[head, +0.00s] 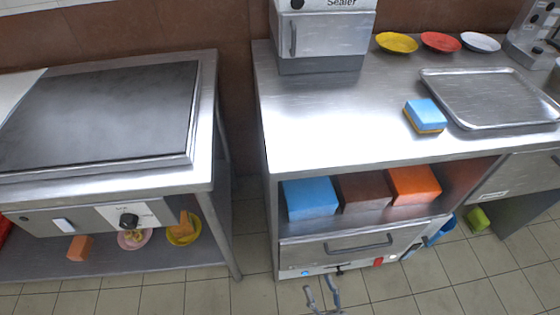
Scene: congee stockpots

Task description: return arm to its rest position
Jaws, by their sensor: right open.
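My right gripper (322,296) shows at the bottom edge of the head view, its two fingers spread apart with nothing between them. It hangs over the tiled floor, in front of the drawer below the steel counter, apart from it. Most of the right arm is out of the picture. My left gripper is not in view.
A steel counter (330,120) holds a sealer (325,40), a tray (490,98), a blue and yellow sponge (425,115) and several plates. Blue (310,198), brown (363,193) and orange (414,185) boxes fill its shelf. A griddle (100,115) stands left. The floor between is clear.

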